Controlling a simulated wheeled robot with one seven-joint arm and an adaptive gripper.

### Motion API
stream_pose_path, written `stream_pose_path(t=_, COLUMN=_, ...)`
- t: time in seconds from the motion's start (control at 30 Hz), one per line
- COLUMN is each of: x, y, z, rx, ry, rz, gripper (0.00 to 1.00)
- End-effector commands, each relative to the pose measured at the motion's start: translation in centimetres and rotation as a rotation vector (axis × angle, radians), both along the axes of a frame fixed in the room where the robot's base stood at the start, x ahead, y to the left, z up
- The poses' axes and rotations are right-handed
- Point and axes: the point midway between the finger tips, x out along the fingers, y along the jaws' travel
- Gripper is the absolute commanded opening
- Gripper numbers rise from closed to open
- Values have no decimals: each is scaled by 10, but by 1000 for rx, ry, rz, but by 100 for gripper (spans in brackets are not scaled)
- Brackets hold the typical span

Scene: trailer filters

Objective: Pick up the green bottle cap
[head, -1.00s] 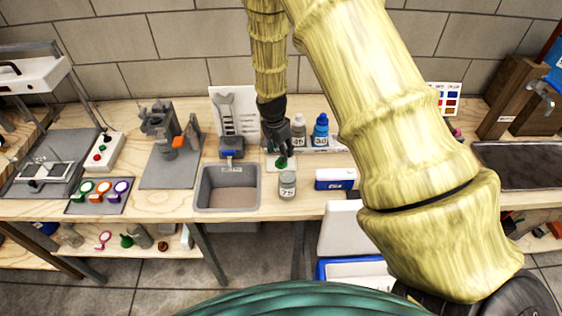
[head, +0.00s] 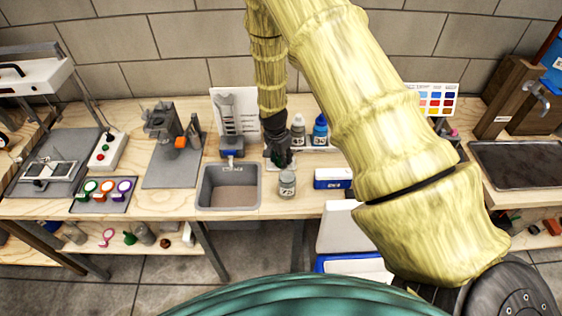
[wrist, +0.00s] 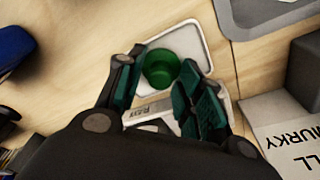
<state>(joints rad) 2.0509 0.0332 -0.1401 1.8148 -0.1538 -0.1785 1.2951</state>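The green bottle cap (wrist: 161,67) sits on a small white plate (wrist: 193,37) on the workbench, seen in the wrist view. My gripper (wrist: 163,88) is open, with one finger on each side of the cap's near part. Gaps show between the fingers and the cap, and the cap lies at or slightly beyond the fingertips. In the head view my gripper (head: 279,158) is low over the bench and hides most of the cap.
A grey bin (head: 228,188) stands left of my gripper. A jar marked 75 (head: 287,184) stands just in front. A grey-capped bottle (head: 298,132) and a blue bottle (head: 320,131) stand behind right. A blue-and-white box (head: 333,178) lies to the right.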

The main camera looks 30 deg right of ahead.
Motion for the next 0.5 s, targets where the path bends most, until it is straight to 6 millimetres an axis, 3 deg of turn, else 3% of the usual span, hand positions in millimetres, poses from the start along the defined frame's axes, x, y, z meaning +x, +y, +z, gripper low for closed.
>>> stream_pose_path(t=0.17, x=0, y=0, z=0, rx=0, ry=0, rz=0, gripper=12)
stream_pose_path(t=0.5, x=-1, y=0, z=0, rx=0, ry=1, rz=0, gripper=11)
